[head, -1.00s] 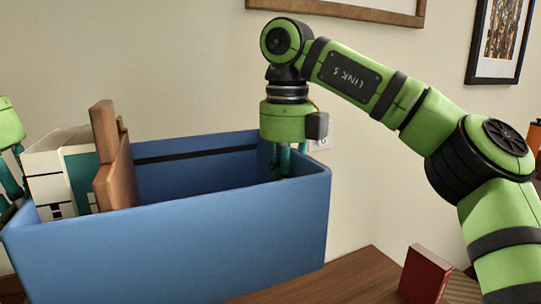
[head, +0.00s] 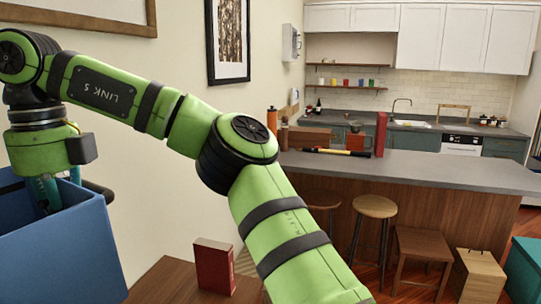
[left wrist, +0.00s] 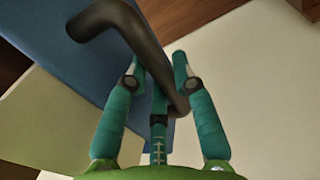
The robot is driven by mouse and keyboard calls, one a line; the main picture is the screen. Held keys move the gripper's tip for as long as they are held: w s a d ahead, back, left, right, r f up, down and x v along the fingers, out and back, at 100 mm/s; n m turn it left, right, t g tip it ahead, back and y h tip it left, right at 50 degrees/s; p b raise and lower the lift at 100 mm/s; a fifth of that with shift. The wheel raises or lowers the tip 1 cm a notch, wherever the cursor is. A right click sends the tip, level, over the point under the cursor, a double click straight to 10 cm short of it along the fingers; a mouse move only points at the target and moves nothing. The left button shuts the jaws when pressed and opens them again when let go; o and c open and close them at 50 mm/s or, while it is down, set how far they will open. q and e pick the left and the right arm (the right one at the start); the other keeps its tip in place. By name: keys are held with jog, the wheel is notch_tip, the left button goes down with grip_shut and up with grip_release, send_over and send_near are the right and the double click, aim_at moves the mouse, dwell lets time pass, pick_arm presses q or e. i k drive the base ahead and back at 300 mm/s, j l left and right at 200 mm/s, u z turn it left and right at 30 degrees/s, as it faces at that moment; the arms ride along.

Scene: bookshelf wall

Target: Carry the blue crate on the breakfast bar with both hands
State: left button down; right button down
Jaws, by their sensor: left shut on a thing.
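The blue crate (head: 65,255) is at the left edge of the head view, mostly cut off, with a dark handle (head: 98,190) at its right end. My right gripper (head: 58,190) points down at that end, its fingers at the rim and partly hidden; its grip is unclear. My left gripper (left wrist: 160,95) shows only in the left wrist view, shut on a dark crate handle (left wrist: 125,30), with the crate's blue wall (left wrist: 65,55) beside it. The breakfast bar (head: 440,172), grey-topped with wooden sides, stands across the room at the right.
A red book (head: 214,268) stands on the wooden table (head: 160,280) right of the crate. Stools (head: 374,207) stand before the bar. A red box (head: 380,135), a brown box and a long-handled tool occupy its left part; its right part is clear. A teal box (head: 525,265) is at far right.

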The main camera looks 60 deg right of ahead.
aim_at(354, 163)
jog(key=z, duration=3.95)
jog(key=i+z, duration=0.1)
jog(key=i, duration=0.25)
jog(key=i+u, duration=1.3)
jog(key=i, duration=0.05)
